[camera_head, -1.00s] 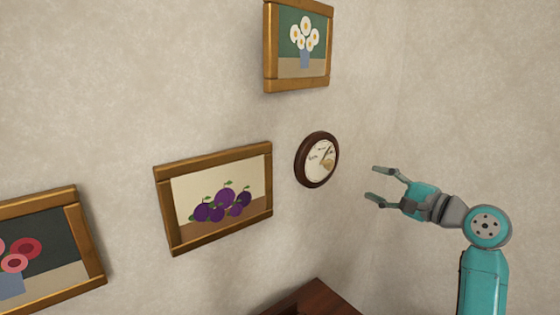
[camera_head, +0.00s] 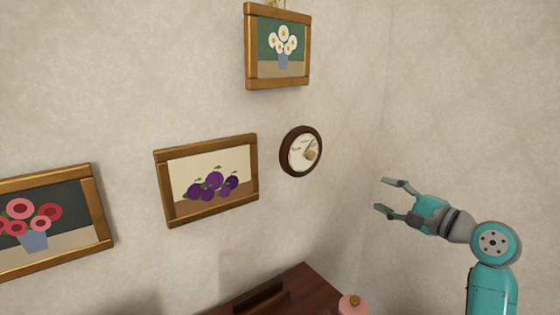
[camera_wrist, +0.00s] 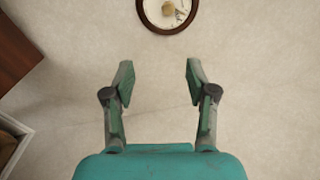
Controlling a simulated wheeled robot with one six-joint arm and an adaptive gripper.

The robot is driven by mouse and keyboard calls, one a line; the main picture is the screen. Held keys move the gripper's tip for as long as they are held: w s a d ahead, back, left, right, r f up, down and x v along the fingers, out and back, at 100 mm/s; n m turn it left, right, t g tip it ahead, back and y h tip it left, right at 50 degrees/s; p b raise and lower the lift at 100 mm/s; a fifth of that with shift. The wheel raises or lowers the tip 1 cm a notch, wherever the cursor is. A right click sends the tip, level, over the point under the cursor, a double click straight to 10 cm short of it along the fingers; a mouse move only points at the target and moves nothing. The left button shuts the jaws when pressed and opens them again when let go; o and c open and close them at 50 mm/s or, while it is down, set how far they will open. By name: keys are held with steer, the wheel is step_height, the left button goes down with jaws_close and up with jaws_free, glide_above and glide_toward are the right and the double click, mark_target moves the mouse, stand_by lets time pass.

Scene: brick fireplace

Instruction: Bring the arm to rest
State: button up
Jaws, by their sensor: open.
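My gripper (camera_head: 391,196) is open and empty at the right of the head view, with its fingers pointing left toward the wall. In the wrist view my gripper (camera_wrist: 158,82) shows its two fingers spread apart, with only bare wall between them. My teal arm stands upright below and to the right of it in the head view. The fingers touch nothing that I can see.
A round dark-rimmed dial (camera_head: 301,151) hangs on the wall, left of my gripper. Framed pictures of daisies (camera_head: 278,48), plums (camera_head: 207,180) and red flowers (camera_head: 40,222) hang there too. A dark wooden top (camera_head: 313,284) bears a pink object (camera_head: 352,305) below.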

steer(key=s+a+f+t+h, duration=0.1)
steer(key=s+f+h, duration=0.15)
steer(key=f, duration=0.85)
steer(key=s+a+f+h, duration=0.15)
steer(key=s+f, duration=0.25)
steer(key=f, duration=0.7)
steer(key=s+a+f+n+h, duration=0.1)
steer(key=s+f+h, duration=0.3)
steer(key=s+f, duration=1)
steer(key=s+a+f+n+h, duration=0.1)
steer(key=s+f+n+h, duration=0.15)
steer(key=s, duration=0.75)
steer(key=s+a+f+n+h, duration=0.1)
steer(key=s+f+n, duration=0.15)
steer(key=s, duration=0.75)
steer(key=s+r+n, duration=0.3)
steer(key=s+n, duration=0.1)
steer(key=s, duration=0.4)
steer(key=s+a+r+n+g+y, duration=0.1)
steer(key=s+r+n, duration=0.3)
steer(key=s, duration=0.5)
steer(key=shift+r, duration=0.3)
